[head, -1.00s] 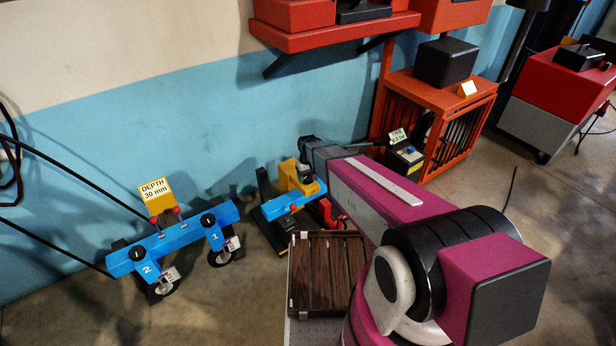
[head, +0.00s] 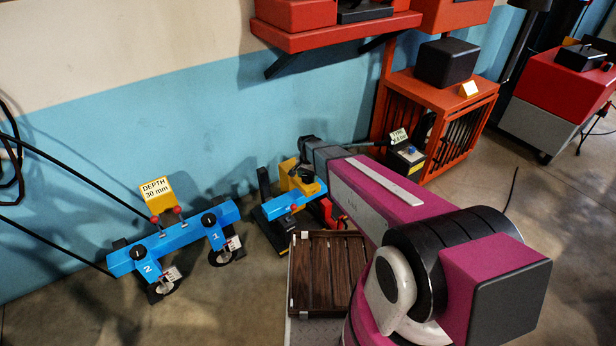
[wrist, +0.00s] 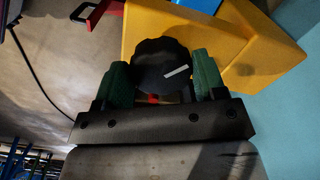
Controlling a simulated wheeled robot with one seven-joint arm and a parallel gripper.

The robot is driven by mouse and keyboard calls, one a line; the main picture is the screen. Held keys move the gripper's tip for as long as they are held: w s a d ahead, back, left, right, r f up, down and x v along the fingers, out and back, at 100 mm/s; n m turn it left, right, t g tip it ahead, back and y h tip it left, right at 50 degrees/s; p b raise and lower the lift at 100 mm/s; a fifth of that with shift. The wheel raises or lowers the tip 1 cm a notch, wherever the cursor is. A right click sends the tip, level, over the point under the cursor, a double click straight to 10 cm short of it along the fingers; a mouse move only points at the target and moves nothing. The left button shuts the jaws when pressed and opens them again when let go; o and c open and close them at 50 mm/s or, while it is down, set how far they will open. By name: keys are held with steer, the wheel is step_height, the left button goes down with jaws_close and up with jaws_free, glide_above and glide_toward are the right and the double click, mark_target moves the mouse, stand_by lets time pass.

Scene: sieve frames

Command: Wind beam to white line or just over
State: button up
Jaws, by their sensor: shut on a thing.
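A black knob (wrist: 152,55) with a white pointer mark sits on a yellow housing (wrist: 262,45) in the wrist view. My gripper (wrist: 163,76) has its two green finger pads on either side of the knob and is shut on it. In the head view the yellow housing (head: 291,181) stands beside a short blue beam (head: 288,205) near the wall, and my wrist partly hides the knob there. A blue part (wrist: 203,4) shows at the top edge of the wrist view. I cannot make out a white line on the beam in either view.
A longer blue beam (head: 178,240) with knobs, wheels and a yellow "DEPTH 30 mm" sign (head: 157,189) stands at the left. A brown slatted tray (head: 327,270) lies below my arm. An orange cage (head: 455,125) stands right of the housing.

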mark_target(307, 176)
steer(key=m, duration=0.6)
steer(key=shift+w+a, duration=0.1)
steer(key=shift+m, duration=0.4)
steer(key=o, duration=0.9)
step_height(307, 176, up, 11)
steer(key=shift+f, duration=0.1)
stand_by(0.5)
steer(key=s+d+r+n, duration=0.2)
steer(key=s+d+n, duration=0.2)
steer(key=s+d, duration=0.2)
steer(key=s+d+r+n, duration=0.3)
steer(key=s+d+n, duration=0.1)
steer(key=s+d, duration=0.2)
steer(key=s+d+r+n, duration=0.2)
steer(key=s+d+n, duration=0.2)
steer(key=s+d, duration=0.2)
steer(key=shift+s+d+r+n, duration=0.1)
steer(key=shift+s+d+n, duration=0.1)
steer(key=shift+d, duration=0.2)
steer(key=shift+s+d+r+n, duration=0.1)
steer(key=shift+d+n, duration=0.1)
steer(key=shift+d, duration=0.15)
